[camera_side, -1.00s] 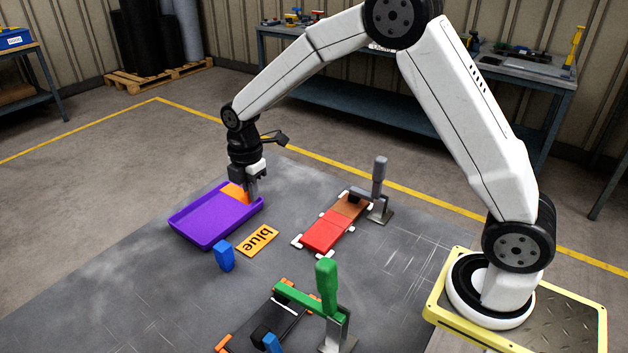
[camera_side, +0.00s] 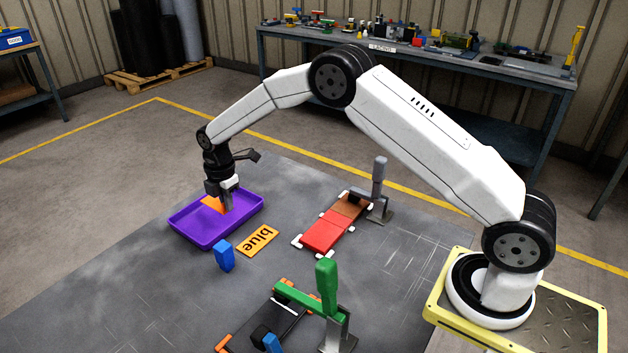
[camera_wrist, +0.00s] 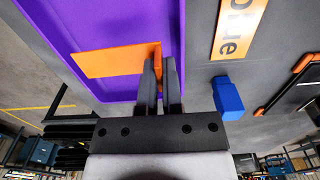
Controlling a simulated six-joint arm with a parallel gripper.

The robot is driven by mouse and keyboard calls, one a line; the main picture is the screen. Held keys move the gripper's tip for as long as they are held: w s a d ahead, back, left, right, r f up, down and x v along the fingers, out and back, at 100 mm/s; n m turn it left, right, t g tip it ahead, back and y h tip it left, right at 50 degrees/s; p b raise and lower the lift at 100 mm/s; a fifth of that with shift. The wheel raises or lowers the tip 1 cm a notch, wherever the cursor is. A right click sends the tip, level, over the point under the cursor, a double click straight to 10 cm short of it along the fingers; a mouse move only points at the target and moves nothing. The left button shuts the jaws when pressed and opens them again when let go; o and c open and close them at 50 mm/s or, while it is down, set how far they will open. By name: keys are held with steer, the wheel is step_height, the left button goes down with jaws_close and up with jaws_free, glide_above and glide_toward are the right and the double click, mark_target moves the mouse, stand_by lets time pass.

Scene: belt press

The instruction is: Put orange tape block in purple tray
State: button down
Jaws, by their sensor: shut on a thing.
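The orange tape block (camera_side: 211,203) shows as a flat orange piece at my gripper, over the purple tray (camera_side: 196,238). In the wrist view the orange tape block (camera_wrist: 108,61) has a wide flat part to the left and an upright edge pinched between my fingers. My gripper (camera_side: 226,207) is shut on that edge and points down inside the tray's outline. In the wrist view the gripper (camera_wrist: 161,65) is over the floor of the purple tray (camera_wrist: 120,25). I cannot tell whether the block touches the tray floor.
A blue block (camera_side: 224,256) stands in front of the tray, beside an orange plate reading "blue" (camera_side: 257,241). A red fixture with a grey-handled clamp (camera_side: 379,185) stands to the right. A green-handled clamp (camera_side: 327,285) stands at the front. The mat left of these is bare.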

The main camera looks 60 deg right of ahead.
mark_target(229, 223)
steer(key=shift+f, duration=0.15)
steer(key=shift+w+f, duration=0.3)
steer(key=shift+f, duration=1.5)
steer(key=shift+f, duration=0.15)
steer(key=c, duration=0.8)
jaws_free()
step_height(229, 223, up, 12)
steer(key=shift+r, duration=0.2)
